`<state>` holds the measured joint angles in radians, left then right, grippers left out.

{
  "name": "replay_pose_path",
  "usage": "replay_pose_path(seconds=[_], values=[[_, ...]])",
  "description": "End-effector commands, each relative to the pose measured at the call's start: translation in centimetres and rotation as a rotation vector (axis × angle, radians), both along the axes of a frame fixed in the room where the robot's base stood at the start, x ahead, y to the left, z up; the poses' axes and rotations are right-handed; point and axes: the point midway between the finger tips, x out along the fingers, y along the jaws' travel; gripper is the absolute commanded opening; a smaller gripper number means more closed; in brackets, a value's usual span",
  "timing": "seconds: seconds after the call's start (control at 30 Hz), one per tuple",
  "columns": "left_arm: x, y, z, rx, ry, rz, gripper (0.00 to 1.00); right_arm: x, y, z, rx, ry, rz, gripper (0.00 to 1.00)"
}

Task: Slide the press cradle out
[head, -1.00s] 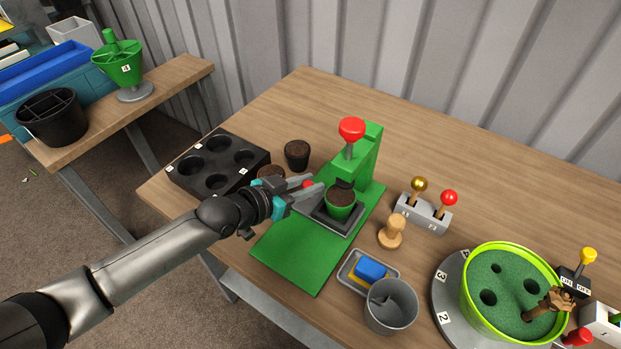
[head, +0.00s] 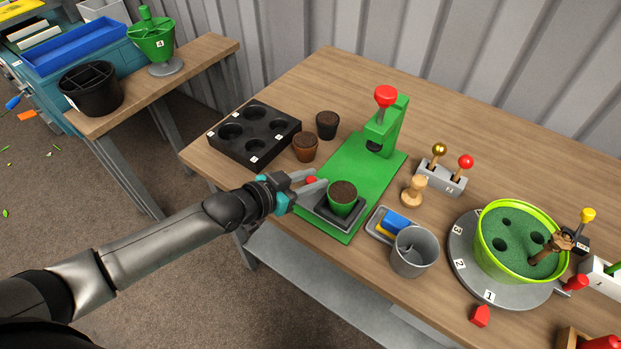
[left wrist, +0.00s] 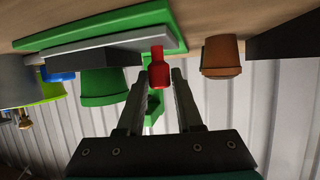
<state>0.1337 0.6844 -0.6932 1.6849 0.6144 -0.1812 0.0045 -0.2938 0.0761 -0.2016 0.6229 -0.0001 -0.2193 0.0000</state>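The press cradle (head: 322,213) is a dark grey tray holding a green pot (head: 342,206) of dark soil. It sits at the front part of the press's green base plate (head: 352,162), clear of the press head. The green press (head: 391,125) with a red knob on top stands at the back of the plate. My left gripper (head: 311,186) is closed around the cradle's red handle (head: 311,180). The left wrist view shows the red handle (left wrist: 160,72) between the fingers, with the green pot (left wrist: 103,87) beside them. My right gripper is not in view.
A black holed tray (head: 255,135) and two brown soil pots (head: 305,147) stand behind my gripper. A wooden tamper (head: 413,191), a lever box (head: 441,177) and a grey cup (head: 411,252) lie to the right. The lime planter (head: 515,245) stands farther right.

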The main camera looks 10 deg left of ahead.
Motion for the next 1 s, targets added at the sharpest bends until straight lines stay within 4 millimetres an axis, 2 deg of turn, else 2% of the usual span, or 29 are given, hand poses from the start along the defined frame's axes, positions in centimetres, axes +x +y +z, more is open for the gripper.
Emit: replay_pose_path(seconds=[0.03, 0.2, 0.57, 1.0], values=[[0.0, 0.0, 0.0, 0.000, 0.000, 0.000, 0.41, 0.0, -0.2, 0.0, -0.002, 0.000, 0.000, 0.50], [0.0, 0.0, 0.0, 0.001, 0.001, 0.000, 0.59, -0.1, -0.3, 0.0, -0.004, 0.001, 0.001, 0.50], [-0.6, 0.4, 0.2, 0.002, 0.003, 0.000, 0.59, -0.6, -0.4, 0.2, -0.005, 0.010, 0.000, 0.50], [-6.1, 4.2, 3.1, 0.004, 0.005, -0.001, 0.59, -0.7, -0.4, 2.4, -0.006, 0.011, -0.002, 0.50]])
